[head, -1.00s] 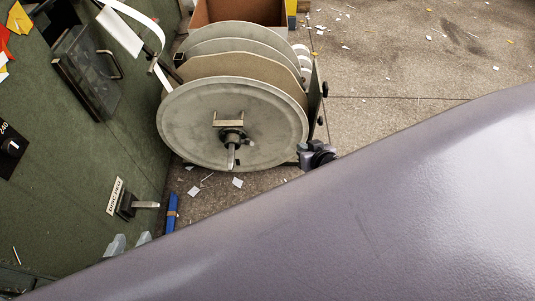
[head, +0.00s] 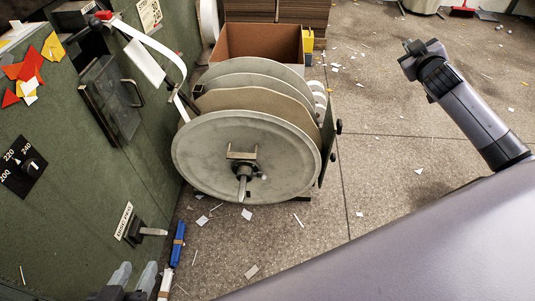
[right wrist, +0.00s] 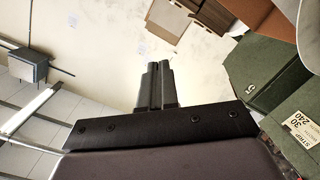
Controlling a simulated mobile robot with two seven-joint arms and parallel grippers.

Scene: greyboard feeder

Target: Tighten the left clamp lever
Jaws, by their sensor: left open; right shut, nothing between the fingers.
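A short metal lever (head: 152,231) on a dark mount sticks out of the green machine's side at lower left, beside a small label. Another metal handle (head: 243,184) points down from the dark hub of the front reel disc. No marking shows which one is the left clamp lever. My left gripper (head: 134,278) is at the bottom edge below the first lever, its two pale fingers apart and empty; the rest is cut off. My right gripper (head: 408,50) is raised at upper right, away from both. In the right wrist view its dark fingers (right wrist: 158,85) are together and empty.
The reel (head: 205,172) has several discs and stands on the floor beside the green machine (head: 70,205). An open cardboard box (head: 262,42) is behind it. A blue stick-like item (head: 178,243) is near my left gripper. Open floor (head: 380,160) with paper scraps lies right of the reel.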

